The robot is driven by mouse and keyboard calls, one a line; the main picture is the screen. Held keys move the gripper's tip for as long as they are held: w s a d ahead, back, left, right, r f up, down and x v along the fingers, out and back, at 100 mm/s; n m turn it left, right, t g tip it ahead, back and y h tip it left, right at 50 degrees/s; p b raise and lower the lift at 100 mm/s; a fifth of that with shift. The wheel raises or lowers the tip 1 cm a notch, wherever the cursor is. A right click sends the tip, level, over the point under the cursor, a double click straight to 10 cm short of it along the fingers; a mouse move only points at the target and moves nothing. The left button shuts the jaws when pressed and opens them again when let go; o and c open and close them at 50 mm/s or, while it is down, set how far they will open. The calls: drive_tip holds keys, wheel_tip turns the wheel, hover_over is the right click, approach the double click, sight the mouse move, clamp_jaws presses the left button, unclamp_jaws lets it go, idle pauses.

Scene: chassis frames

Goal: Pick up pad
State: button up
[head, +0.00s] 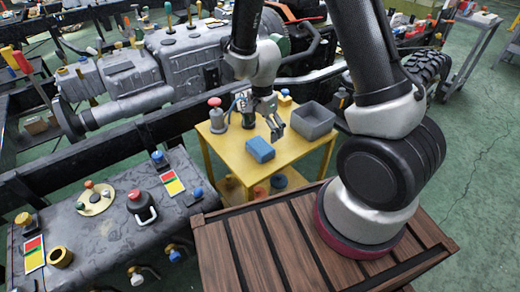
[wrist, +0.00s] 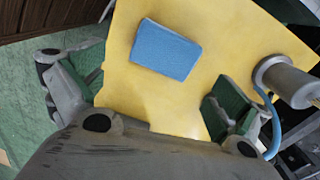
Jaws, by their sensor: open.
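The blue pad (head: 260,149) is a small rectangular block lying on the yellow table (head: 222,152), near its front middle. In the wrist view the pad (wrist: 165,49) lies flat on the yellow surface, ahead of and between the fingers. My gripper (head: 276,128) is above the table, just behind and slightly right of the pad in the head view. In the wrist view my gripper (wrist: 150,95) has its fingers spread wide with nothing between them. It does not touch the pad.
A grey open bin (head: 313,121) stands at the table's right. A grey cylinder with a red top (head: 217,115) stands at the left, and shows in the wrist view (wrist: 285,80). A dark workbench (head: 100,225) with knobs is at left. More items sit on a lower shelf.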

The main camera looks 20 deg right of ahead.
sight(262, 144)
drive_tip(key=shift+w+m, duration=0.25)
drive_tip(key=shift+m, duration=0.25)
drive_tip(key=shift+f+m, duration=0.15)
drive_tip(key=shift+m, duration=0.15)
wheel_tip(262, 144, down, 8)
drive_tip(key=shift+r, duration=0.25)
drive_tip(key=shift+c, duration=0.4)
drive_tip(key=c, duration=0.8)
drive_tip(key=shift+r, duration=0.1)
wheel_tip(262, 144, up, 10)
drive_tip(key=shift+s+f, duration=0.1)
